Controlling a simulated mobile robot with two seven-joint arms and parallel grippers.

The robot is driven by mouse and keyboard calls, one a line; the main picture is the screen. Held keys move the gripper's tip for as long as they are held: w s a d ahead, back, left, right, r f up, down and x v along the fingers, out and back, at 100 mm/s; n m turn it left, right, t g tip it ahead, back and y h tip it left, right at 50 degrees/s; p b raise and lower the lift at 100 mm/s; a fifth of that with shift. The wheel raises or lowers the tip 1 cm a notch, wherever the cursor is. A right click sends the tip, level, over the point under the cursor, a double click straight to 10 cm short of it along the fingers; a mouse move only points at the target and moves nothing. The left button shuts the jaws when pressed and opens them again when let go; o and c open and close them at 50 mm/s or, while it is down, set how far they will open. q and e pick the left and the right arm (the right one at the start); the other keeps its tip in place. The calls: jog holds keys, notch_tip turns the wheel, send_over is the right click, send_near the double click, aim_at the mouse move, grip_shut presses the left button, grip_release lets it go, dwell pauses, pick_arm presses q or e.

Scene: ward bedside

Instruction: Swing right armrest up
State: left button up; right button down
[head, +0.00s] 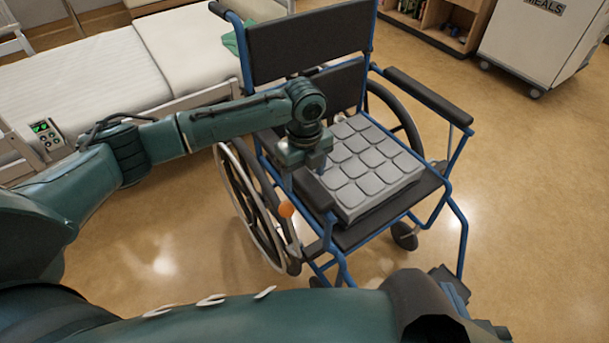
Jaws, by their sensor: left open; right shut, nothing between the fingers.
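A blue-framed wheelchair (452,185) with a dark seat and back faces me. The armrest on its picture-left side has a dark pad (316,193) and lies down, roughly level. An orange knob (286,209) shows just below it, beside the wheel. My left gripper (304,172) is open and points down at this armrest, covering its middle part. I cannot tell whether the fingers touch the pad. The picture-right armrest (428,95) is also down, with nothing near it. A grey segmented cushion (375,165) lies on the seat. My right gripper is not in view.
A bed (75,95) stands at the left, close to the wheelchair, with a small control panel (46,132) at its side. A white meals cart (535,45) and a wooden shelf (440,22) stand at the back right. The floor right of the wheelchair is clear.

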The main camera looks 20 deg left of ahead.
pick_arm(q)
jog(key=shift+f, duration=0.25)
jog(key=c, duration=1.3)
jog(key=shift+r, duration=0.1)
jog(key=shift+c, duration=0.4)
